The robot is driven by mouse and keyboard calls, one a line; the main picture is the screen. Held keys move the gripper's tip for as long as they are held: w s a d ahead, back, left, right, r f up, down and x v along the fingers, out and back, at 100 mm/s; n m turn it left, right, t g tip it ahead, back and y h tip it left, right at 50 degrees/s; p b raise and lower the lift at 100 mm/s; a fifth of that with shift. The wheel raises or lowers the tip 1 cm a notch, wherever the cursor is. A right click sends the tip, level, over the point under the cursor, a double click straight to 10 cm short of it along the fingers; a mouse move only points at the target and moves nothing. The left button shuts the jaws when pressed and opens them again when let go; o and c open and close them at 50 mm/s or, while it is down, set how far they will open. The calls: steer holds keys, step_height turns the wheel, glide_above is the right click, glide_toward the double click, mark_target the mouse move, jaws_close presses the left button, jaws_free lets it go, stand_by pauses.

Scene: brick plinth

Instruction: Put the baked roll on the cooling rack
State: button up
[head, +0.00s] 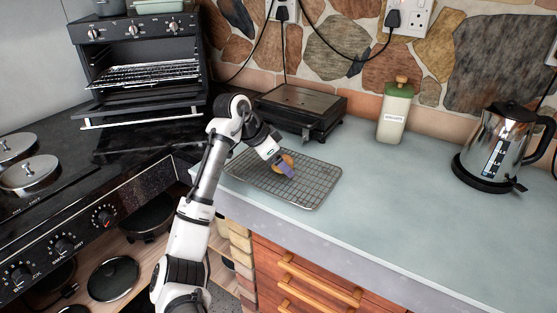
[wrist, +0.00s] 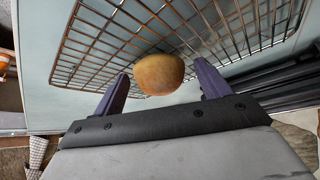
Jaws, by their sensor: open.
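The baked roll (head: 288,158) is round and golden brown. It is over the wire cooling rack (head: 318,184) on the counter, and appears to rest on it. My gripper (head: 284,168) reaches down to the rack, with its purple fingers partly covering the roll. In the wrist view the roll (wrist: 159,75) sits between the two fingertips, with the grid of the rack (wrist: 105,45) behind it. The fingers are open, with a gap on each side of the roll.
A black grill press (head: 300,112) stands just behind the rack. A green-lidded canister (head: 395,113) and a kettle (head: 497,150) stand further right. An open toaster oven (head: 140,65) is at the back left, beyond the stove (head: 70,225). The counter (head: 390,200) right of the rack is clear.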

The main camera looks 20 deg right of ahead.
steer(key=b+v, duration=0.1)
steer(key=v, duration=1.1)
steer(key=shift+r, duration=0.2)
